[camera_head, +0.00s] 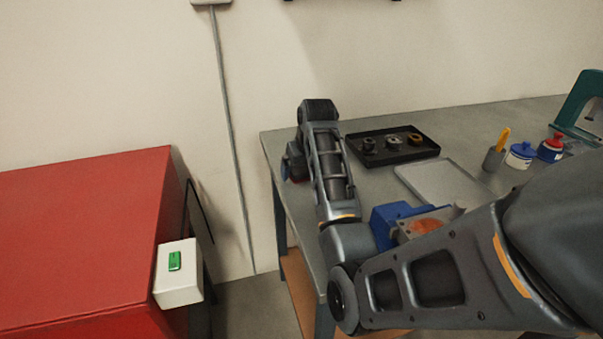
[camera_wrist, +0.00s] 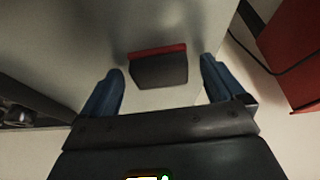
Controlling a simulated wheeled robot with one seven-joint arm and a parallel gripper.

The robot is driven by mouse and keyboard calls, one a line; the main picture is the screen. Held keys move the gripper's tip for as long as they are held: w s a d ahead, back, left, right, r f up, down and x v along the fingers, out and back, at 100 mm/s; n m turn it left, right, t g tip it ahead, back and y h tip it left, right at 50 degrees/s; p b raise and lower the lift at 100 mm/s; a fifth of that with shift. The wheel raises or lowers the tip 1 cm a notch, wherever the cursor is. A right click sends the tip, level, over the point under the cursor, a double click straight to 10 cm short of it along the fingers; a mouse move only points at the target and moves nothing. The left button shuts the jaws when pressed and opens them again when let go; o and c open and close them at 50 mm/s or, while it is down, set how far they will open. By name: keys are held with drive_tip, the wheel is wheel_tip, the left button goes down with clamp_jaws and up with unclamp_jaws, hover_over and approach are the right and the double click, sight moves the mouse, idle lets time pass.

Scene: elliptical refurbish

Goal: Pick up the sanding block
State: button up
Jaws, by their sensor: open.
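The sanding block (camera_wrist: 160,72) is a dark grey block with a red strip along one edge. In the wrist view it lies on the grey table top between my gripper's two blue fingers (camera_wrist: 161,64), with a gap on each side. My gripper is open and holds nothing. In the head view my gripper (camera_head: 291,165) is at the table's left end, pointing down, and mostly hidden by my arm. A small red bit of the sanding block (camera_head: 300,181) shows beside it.
A black tray (camera_head: 371,160) with several small parts stands behind my arm. A light grey plate (camera_head: 440,170), a blue vise (camera_head: 388,226), a cup (camera_head: 493,160) and bottles (camera_head: 521,155) are to the right. A red cabinet (camera_head: 80,225) stands left, across a gap.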

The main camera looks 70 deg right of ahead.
sight(302, 171)
drive_tip(key=c, duration=1.1)
wheel_tip(302, 171, up, 10)
drive_tip(key=shift+b, duration=0.4)
